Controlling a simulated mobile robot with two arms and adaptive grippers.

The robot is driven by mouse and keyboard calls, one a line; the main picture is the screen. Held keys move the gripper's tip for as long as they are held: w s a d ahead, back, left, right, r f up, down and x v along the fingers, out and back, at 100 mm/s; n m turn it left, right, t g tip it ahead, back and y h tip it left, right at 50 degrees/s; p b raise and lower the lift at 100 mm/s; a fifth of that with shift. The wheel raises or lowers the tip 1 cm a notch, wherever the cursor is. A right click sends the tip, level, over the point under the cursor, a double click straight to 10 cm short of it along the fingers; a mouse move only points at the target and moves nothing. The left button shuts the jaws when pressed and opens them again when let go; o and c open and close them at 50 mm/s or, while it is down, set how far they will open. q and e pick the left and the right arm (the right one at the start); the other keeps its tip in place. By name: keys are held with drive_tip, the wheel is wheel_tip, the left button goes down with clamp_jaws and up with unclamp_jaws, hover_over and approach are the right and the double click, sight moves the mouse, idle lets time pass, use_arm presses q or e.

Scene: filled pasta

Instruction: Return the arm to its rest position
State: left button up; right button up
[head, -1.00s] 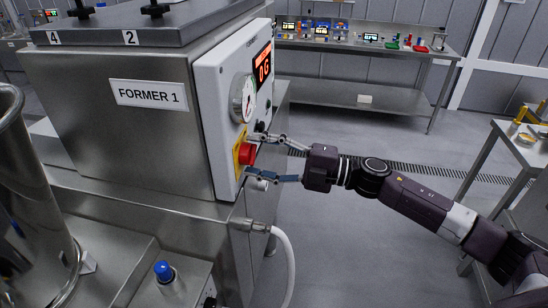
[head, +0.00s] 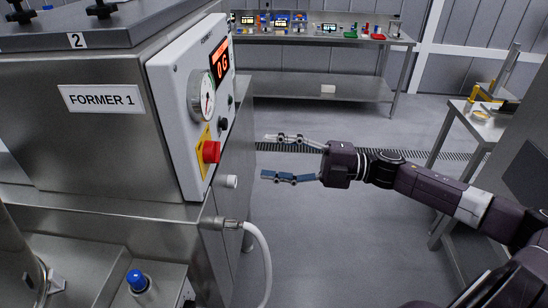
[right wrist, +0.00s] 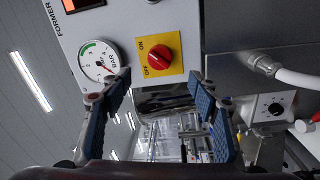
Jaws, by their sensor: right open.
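My right arm comes in from the right in the head view. Its gripper (head: 267,157) is open and empty, in free air to the right of the Former 1 control panel (head: 176,120). A gap shows between its fingertips and the panel's red knob (head: 211,151). In the right wrist view both blue-padded fingers (right wrist: 160,90) are spread apart with nothing between them. The red knob on its yellow ON/OFF plate (right wrist: 152,58) shows beyond them, beside the pressure gauge (right wrist: 98,60). My left gripper is in neither view.
The steel former (head: 90,140) fills the left. A white hose (head: 264,262) hangs from its side. A blue-capped bottle (head: 138,284) stands at the lower left. A steel bench (head: 310,85) is at the back, and a side table (head: 466,112) at the right. The floor between is clear.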

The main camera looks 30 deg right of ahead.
idle(0.4)
